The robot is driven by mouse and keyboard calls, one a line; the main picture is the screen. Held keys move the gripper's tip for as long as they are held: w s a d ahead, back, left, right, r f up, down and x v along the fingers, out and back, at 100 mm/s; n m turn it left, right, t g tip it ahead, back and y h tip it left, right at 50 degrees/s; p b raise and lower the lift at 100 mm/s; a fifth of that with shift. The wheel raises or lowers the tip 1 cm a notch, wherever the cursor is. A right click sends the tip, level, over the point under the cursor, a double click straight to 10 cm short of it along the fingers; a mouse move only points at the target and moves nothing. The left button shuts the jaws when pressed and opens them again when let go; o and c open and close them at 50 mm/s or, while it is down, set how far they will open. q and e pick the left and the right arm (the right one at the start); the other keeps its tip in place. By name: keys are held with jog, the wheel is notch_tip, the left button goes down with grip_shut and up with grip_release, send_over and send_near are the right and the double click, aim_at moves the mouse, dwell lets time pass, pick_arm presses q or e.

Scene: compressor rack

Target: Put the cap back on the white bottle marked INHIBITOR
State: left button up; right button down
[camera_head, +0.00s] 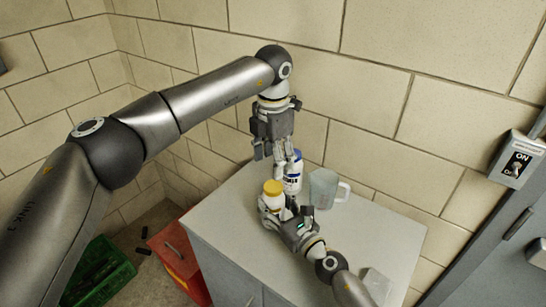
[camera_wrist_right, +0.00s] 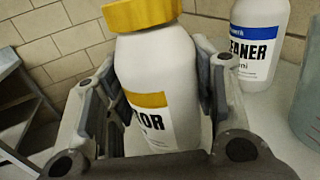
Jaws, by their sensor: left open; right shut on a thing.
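The white INHIBITOR bottle (camera_wrist_right: 160,75) has a yellow-banded label, of which the letters "OR" show in the right wrist view. My right gripper (camera_head: 273,208) is shut around its body, and the bottle stands about upright at the left part of the grey cabinet top. The yellow cap (camera_head: 273,187) sits on the bottle's mouth; it also shows at the top of the right wrist view (camera_wrist_right: 140,14). I cannot tell whether it is screwed tight. My left gripper (camera_head: 277,152) is open, pointing down above and behind the cap, apart from it.
A white CLEANER bottle (camera_wrist_right: 256,45) with a blue label stands close behind the INHIBITOR bottle. A clear jug (camera_head: 323,187) stands right of it. A small clear object (camera_head: 377,283) lies at the front right of the cabinet top (camera_head: 365,235). The brick wall is close behind.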

aim_at(273, 186)
pick_arm(q)
jog(key=n, duration=0.3)
jog(key=shift+r+n, duration=0.15)
jog(key=shift+n, duration=0.15)
jog(key=shift+f, duration=4.05)
jog(key=c, duration=1)
jog(key=o, duration=1.1)
jog(key=shift+o, duration=0.2)
